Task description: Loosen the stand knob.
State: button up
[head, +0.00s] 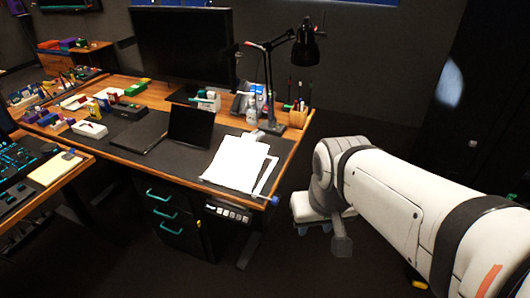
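A small blue knob (275,201) sticks out at the front right corner of the large wooden desk. Another small blue knob (69,154) stands on the near left desk. I cannot tell for sure which one is the stand knob. My white arm comes in from the right. My gripper (321,236) hangs at its far end, to the right of the desk corner and apart from the blue knob there. Its grey fingers look spread, with nothing between them.
The large desk (292,138) holds a monitor (184,42), a black lamp (306,47), white papers (236,162), a dark laptop (190,127) and several small items. A drawer unit (163,212) with teal handles stands below. Dark floor (330,275) lies open in front.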

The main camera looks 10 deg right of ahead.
aim_at(275, 201)
jog(key=u, duration=0.75)
jog(key=k, duration=1)
jog(key=z, duration=0.9)
jog(key=i, duration=1.65)
jog(key=z, duration=0.1)
